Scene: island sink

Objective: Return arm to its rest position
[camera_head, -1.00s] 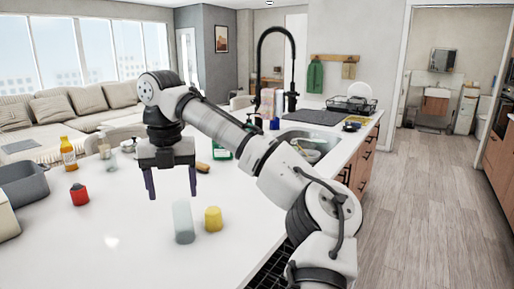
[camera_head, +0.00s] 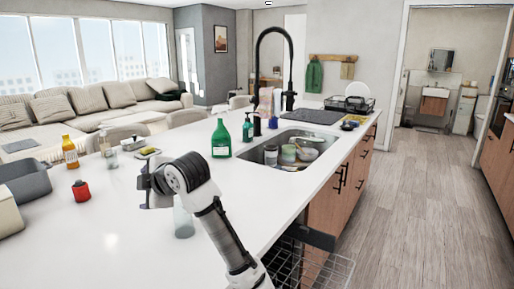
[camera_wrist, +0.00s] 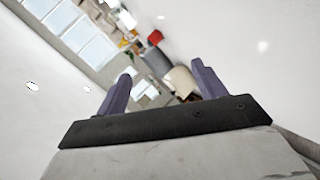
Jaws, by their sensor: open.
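My arm is folded low over the white island counter (camera_head: 120,235) in the head view. My gripper (camera_head: 148,187) is at its end, left of the dark wrist joint, seen edge-on and partly hidden by the wrist. In the wrist view my gripper (camera_wrist: 162,75) has its two purple-grey fingers spread apart with nothing between them. The fingers point out across the room, with a blurred tilted view of windows and counter items beyond.
A clear cylinder (camera_head: 183,222) stands close behind my arm, partly hidden.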

